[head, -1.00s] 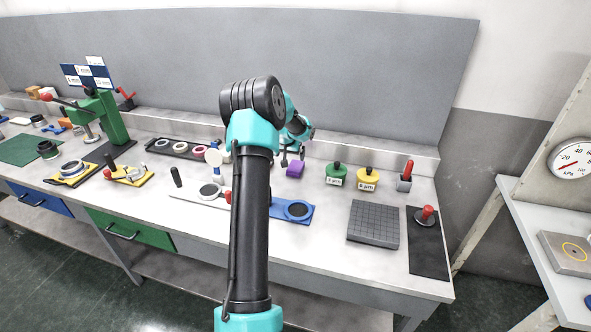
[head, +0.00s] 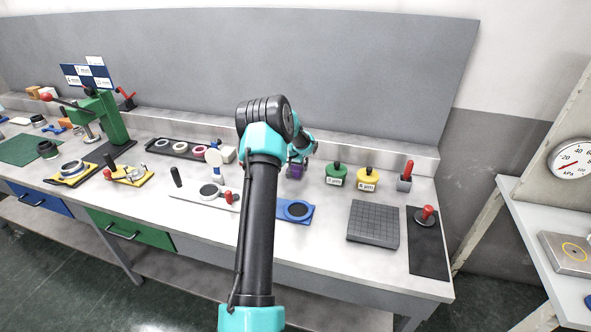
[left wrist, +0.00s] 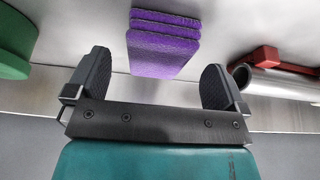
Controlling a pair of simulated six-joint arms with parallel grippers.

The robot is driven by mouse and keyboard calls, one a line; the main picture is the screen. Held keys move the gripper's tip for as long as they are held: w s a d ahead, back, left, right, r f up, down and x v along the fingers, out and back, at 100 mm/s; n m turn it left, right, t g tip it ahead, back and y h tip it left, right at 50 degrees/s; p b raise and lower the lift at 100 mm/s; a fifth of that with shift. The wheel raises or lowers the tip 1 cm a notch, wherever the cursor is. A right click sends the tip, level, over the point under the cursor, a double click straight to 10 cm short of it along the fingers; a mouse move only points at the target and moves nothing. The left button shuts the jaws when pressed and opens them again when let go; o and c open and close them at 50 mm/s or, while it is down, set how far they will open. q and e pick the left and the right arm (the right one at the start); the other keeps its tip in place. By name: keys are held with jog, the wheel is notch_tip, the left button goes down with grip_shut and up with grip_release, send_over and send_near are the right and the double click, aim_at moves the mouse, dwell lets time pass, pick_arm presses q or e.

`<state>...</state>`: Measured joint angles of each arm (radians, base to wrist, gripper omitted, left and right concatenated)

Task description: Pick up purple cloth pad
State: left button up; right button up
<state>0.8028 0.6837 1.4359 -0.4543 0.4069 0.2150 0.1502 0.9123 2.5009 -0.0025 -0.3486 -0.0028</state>
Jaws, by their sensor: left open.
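The purple cloth pad (left wrist: 162,45) shows in the left wrist view as a layered, rough-textured block at the top middle. It lies between the lines of my two open fingers, a little beyond their tips. In the head view the purple pad (head: 296,171) stands on the bench near the back and is partly covered by my gripper. My left gripper (left wrist: 158,72) is open and empty, with one dark finger on each side. In the head view the left gripper (head: 297,166) is right at the pad. My right gripper is in neither view.
The left wrist view shows a metal cylinder with a red part (left wrist: 265,56) nearby.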

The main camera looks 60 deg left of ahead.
pick_arm(q)
jog(key=shift+x, duration=1.25)
jog(key=shift+c, duration=0.4)
jog(key=c, duration=1)
jog(key=shift+r, duration=0.1)
jog(key=shift+r, duration=1.5)
jog(key=shift+s+d+r, duration=0.15)
jog(key=shift+d+r, duration=0.05)
jog(key=shift+s+d+r, duration=0.25)
jog(key=shift+s+d, duration=1.1)
jog(key=shift+d, duration=0.85)
jog(key=shift+s+d+r, duration=0.2)
jog(key=shift+s+d, duration=1.1)
jog(key=shift+d, duration=0.9)
jog(key=shift+s+d+r, duration=0.25)
jog(key=shift+s+d, duration=1.1)
jog(key=shift+d, duration=0.85)
